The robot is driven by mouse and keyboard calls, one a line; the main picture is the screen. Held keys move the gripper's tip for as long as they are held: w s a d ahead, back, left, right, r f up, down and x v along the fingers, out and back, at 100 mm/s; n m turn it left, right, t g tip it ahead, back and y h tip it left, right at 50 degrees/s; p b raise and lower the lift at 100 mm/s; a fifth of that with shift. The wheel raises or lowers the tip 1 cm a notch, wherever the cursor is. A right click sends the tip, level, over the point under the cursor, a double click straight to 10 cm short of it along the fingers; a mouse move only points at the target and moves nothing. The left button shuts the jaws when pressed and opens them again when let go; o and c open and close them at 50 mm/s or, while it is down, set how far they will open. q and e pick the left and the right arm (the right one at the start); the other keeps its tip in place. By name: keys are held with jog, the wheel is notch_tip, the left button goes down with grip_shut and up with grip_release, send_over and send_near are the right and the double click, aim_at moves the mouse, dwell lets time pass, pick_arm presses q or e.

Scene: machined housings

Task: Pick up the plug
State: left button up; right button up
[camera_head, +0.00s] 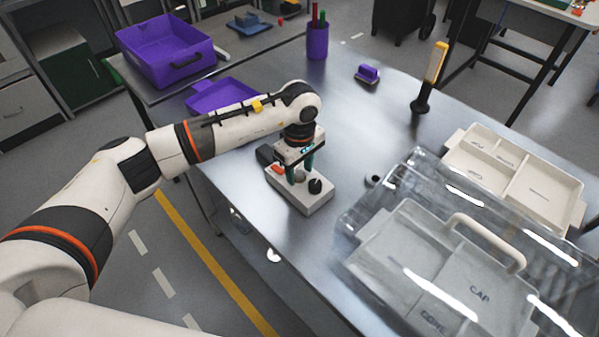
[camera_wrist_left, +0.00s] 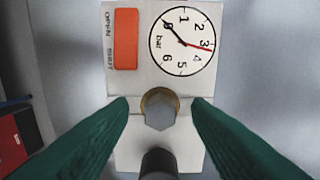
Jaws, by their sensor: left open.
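A pale housing block (camera_head: 304,202) stands on the metal table, and it fills the middle of the left wrist view (camera_wrist_left: 156,148). A grey hexagonal piece (camera_wrist_left: 160,113), seemingly the plug, sits in a brass-coloured ring on the block. I cannot tell how far it stands out. My left gripper (camera_head: 299,174) points down over the block. In the left wrist view its green fingers (camera_wrist_left: 160,103) are open on either side of the hexagonal piece, with nothing held between them. My right gripper is not in view.
The block also carries a dial gauge (camera_wrist_left: 182,41), an orange switch (camera_wrist_left: 126,39) and a black knob (camera_head: 315,186). A small black ring-like part (camera_head: 373,180) lies to the right. A clear-covered case (camera_head: 351,222) stands front right; a purple bin (camera_head: 190,70) stands behind left.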

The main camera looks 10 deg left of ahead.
pick_arm(q)
grip_shut()
